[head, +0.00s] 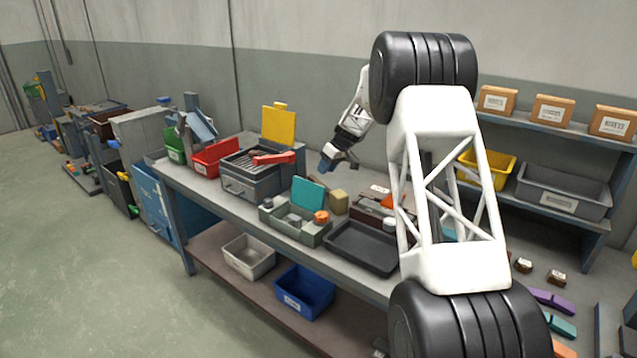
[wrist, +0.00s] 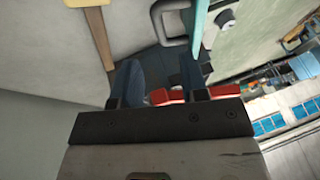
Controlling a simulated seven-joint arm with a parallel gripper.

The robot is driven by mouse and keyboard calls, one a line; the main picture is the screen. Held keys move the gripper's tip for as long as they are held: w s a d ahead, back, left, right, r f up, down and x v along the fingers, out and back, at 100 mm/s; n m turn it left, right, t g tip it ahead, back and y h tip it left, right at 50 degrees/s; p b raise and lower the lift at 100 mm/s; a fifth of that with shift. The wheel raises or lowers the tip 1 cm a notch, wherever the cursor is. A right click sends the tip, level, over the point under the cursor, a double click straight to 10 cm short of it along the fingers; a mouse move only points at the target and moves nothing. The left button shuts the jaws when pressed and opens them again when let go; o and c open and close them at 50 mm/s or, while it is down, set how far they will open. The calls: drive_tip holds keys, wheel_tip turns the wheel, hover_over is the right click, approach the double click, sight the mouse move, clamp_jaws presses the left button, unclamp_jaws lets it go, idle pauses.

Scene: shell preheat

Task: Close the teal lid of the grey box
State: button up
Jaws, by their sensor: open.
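The grey box (head: 283,226) sits on the workbench, and its teal lid (head: 308,193) stands upright, open, at its back. Small round grey parts and an orange round piece (head: 321,217) show at the box. My gripper (head: 328,165) hangs in the air above and behind the lid, apart from it in the head view. In the wrist view my gripper (wrist: 158,78) is open, with nothing seen held between its dark blue fingers. A teal strip (wrist: 199,30), likely the lid edge-on, lies just beyond the right finger; contact cannot be told.
A grey grill-like unit (head: 250,185) with a red handle (head: 272,158) and a yellow panel (head: 278,127) stands left of the box. A dark tray (head: 362,248) lies to its right. Red (head: 217,156) and green bins stand farther left. My arm hides part of the bench's right side.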

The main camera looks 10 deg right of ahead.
sight(311, 194)
drive_tip(key=shift+x, duration=3.45)
clamp_jaws()
